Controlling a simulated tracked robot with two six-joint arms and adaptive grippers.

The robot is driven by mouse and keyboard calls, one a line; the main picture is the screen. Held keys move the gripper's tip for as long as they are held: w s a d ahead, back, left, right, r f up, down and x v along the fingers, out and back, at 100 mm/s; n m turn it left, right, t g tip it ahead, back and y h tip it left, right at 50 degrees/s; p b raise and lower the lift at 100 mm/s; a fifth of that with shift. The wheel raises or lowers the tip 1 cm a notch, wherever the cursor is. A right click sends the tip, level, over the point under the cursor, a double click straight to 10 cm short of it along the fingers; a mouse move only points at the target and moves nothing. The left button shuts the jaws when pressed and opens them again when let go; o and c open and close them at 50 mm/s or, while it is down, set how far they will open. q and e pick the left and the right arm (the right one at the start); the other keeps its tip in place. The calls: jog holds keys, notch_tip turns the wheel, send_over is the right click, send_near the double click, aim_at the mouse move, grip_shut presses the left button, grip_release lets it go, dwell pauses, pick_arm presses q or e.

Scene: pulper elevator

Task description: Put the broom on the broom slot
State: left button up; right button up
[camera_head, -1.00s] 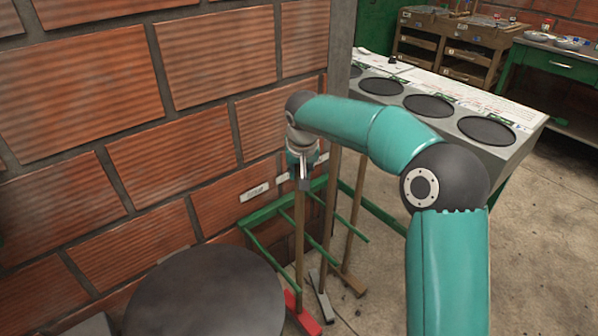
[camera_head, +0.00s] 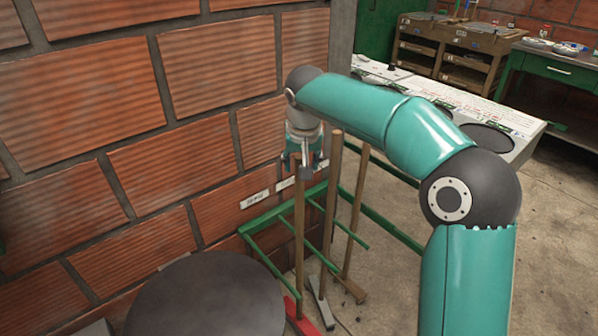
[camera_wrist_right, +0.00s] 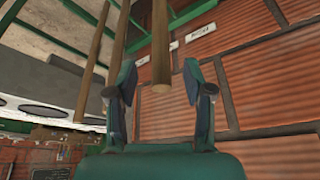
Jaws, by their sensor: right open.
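A long-handled tool with a red head (camera_head: 301,318), which looks like the broom, stands upright at the near end of the green wall rack (camera_head: 262,213). Its wooden handle (camera_head: 299,225) rises between the rack's bars. My right gripper (camera_head: 306,168) is at the top of this handle. In the right wrist view the fingers (camera_wrist_right: 158,80) are spread on either side of the handle's end (camera_wrist_right: 161,70), with gaps showing on both sides. My left gripper is not in view.
Two more tools stand in the rack: one with a grey head (camera_head: 321,303) and one with a brown head (camera_head: 352,289). White labels (camera_head: 254,199) are on the brick wall (camera_head: 130,180). A dark round surface (camera_head: 205,295) is at the front. A counter with round plates (camera_head: 485,138) stands behind my arm.

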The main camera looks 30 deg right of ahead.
jog(key=v, duration=0.4)
jog(key=shift+r, duration=0.1)
dwell(0.4)
